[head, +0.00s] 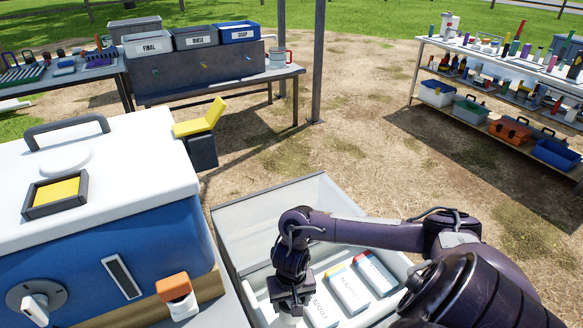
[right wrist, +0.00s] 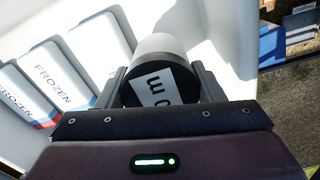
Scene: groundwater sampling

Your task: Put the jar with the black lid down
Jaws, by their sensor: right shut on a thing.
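The jar with the black lid (right wrist: 145,70) is between the fingers of my right gripper (right wrist: 160,88) in the right wrist view. Its lid faces the camera and bears a white label with dark lettering, partly cut off by my gripper. Its body is pale. In the head view my right gripper (head: 291,303) points down inside an open white chest (head: 268,207), beside white ice packs (head: 348,290). Only a little of the jar's pale body shows below the fingers there. I cannot tell whether the jar touches the chest floor. My left gripper is not in view.
The ice packs, marked FROZEN, lie to the right of my gripper in the head view. A blue cooler with a white lid (head: 130,150) stands at the left. An orange-topped item (head: 173,288) is near the chest's left side. Tables and shelves stand farther back.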

